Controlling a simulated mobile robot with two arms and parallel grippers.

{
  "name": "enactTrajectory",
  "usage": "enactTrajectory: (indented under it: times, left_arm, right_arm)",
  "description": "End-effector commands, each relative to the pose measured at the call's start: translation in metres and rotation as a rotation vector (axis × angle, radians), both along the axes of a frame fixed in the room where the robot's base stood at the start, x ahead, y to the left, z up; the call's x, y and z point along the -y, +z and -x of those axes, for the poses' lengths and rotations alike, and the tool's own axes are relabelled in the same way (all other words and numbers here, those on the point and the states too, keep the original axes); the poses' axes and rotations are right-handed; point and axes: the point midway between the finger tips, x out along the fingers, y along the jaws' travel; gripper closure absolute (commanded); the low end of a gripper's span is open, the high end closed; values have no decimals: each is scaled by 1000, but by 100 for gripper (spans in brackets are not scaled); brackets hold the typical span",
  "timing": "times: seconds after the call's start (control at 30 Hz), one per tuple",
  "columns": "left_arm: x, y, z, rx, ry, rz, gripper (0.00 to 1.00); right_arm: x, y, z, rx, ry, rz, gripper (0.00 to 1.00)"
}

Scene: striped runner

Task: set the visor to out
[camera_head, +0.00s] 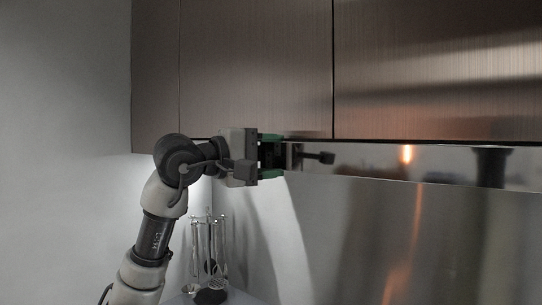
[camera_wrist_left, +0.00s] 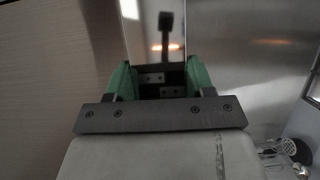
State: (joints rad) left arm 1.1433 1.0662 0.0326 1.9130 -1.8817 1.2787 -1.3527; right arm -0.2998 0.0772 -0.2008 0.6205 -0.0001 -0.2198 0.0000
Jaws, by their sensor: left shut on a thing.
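The visor (camera_head: 445,163) is a long, shiny metal strip under the wall cabinets, running to the right edge of the head view. My left gripper (camera_head: 270,156) is at its left end, with green fingers above and below, shut on what looks like the visor's edge. In the left wrist view the gripper (camera_wrist_left: 157,80) has a green finger on each side, and the reflective visor panel (camera_wrist_left: 150,48) runs away from between them. The exact contact is hidden. Dark shapes on the strip look like reflections. My right gripper is not in view.
Brown metal cabinets (camera_head: 255,70) hang directly above the visor and the gripper. A shiny backsplash (camera_head: 350,240) lies below. Hanging utensils (camera_head: 208,250) stand below the left arm, near the wall corner. The space at left is clear.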

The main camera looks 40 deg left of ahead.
Motion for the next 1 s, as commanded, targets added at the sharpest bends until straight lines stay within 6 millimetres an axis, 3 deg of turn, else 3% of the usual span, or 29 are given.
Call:
enactTrajectory:
  times: [0.27,0.7,1.0]
  left_arm:
    - [2,-3,16,-2,2,-3,89]
    - [12,-5,104,-5,3,-4,89]
    - [17,-3,144,-7,1,-3,89]
  right_arm:
    - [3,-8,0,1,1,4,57]
    - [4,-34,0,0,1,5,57]
    - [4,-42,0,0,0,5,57]
